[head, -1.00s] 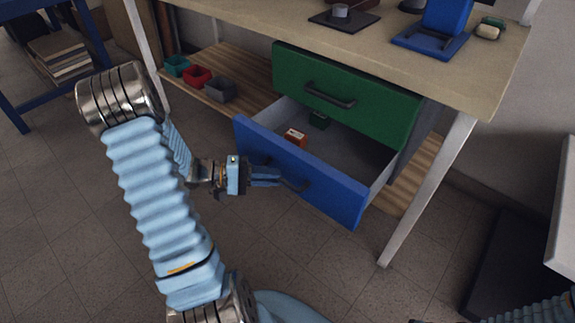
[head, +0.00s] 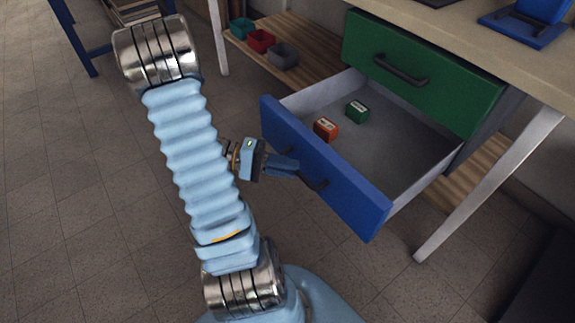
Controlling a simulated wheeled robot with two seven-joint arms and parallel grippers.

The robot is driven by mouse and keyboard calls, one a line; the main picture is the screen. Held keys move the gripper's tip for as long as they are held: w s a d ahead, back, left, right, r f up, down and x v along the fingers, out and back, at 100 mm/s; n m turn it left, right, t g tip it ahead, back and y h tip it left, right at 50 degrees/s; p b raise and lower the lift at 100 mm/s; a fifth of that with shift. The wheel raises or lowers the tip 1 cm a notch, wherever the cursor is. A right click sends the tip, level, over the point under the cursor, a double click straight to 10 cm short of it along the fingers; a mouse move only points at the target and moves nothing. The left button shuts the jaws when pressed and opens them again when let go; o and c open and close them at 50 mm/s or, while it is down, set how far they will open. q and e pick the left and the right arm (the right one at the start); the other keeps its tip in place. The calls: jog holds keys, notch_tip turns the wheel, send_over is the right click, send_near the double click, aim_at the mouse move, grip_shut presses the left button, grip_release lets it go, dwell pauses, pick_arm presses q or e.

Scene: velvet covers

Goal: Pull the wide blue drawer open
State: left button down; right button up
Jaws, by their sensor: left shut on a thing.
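The wide blue drawer (head: 345,188) stands well out from under the table, below the green drawer (head: 420,80). Its grey inside shows, with a red box (head: 326,129) and a green box (head: 357,111) lying in it. A dark bar handle (head: 318,184) is on its blue front. My left gripper (head: 297,172) is shut on this handle, reaching it from the left; the fingertips partly hide it. My right gripper is not in view.
The wooden table (head: 470,40) is above the drawers, and its pale leg (head: 490,185) stands right of the open drawer. Small teal, red and grey bins (head: 284,55) sit on the lower shelf (head: 300,40). The floor at left is clear.

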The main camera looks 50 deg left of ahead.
pick_arm(q)
jog(key=c, duration=1.1)
grip_release()
jog(key=shift+a, duration=0.1)
jog(key=v, duration=1.3)
jog(key=shift+s+a+r+b, duration=0.15)
jog(key=shift+s+a+b, duration=0.1)
jog(key=shift+b, duration=0.05)
